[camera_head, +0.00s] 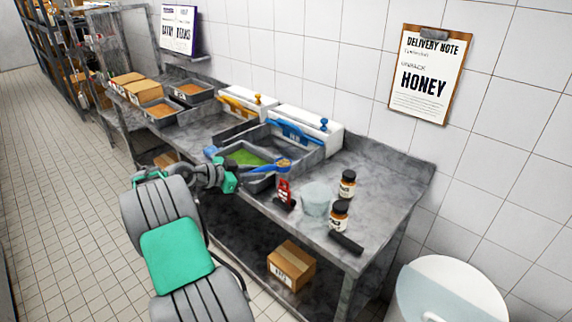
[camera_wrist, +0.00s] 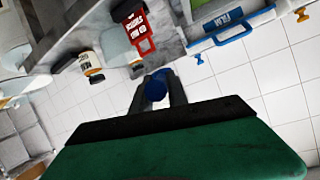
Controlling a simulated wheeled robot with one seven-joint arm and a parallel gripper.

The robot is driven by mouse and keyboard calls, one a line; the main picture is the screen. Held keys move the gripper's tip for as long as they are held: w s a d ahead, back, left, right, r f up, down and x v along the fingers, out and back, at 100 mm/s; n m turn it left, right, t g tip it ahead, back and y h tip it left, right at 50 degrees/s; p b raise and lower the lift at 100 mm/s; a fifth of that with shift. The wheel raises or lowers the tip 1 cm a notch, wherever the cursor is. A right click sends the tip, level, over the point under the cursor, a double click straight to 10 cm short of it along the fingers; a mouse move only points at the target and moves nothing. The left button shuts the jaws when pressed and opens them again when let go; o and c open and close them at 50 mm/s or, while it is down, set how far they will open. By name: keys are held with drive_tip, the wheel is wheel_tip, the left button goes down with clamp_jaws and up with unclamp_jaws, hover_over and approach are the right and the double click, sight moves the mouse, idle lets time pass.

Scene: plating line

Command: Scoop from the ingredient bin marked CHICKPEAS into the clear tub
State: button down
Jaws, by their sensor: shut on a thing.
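My gripper (camera_head: 238,176) is shut on the handle of a blue scoop (camera_head: 262,169), held above the front of the counter bins. The scoop's head points right and shows tan contents. In the wrist view my fingers (camera_wrist: 158,95) close around the blue handle (camera_wrist: 155,86). The clear tub (camera_head: 316,198) stands on the counter to the right of the scoop, apart from it; it also shows in the wrist view (camera_wrist: 116,46). Bins with tan-orange contents (camera_head: 160,122) (camera_head: 190,102) stand at the left. I cannot read a CHICKPEAS mark on any bin.
A red sign (camera_head: 283,192) stands just left of the tub. Two dark-capped jars (camera_head: 347,184) (camera_head: 339,216) and a black bar (camera_head: 346,242) are at its right. A bin with green contents (camera_head: 247,157) lies behind the scoop. White dispensers (camera_head: 305,127) line the wall.

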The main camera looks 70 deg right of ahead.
drive_tip(key=s+d+f+m+g+h+b, duration=0.1)
drive_tip(key=s+m+h+b, duration=0.1)
drive_tip(key=s+m+b, duration=0.9)
drive_tip(key=m+b, duration=0.8)
drive_tip(key=shift+s+d+f+g+h, duration=0.2)
drive_tip(key=shift+s+g+h, duration=0.1)
drive_tip(key=shift+g, duration=0.1)
idle(1.0)
drive_tip(key=shift+p, duration=0.55)
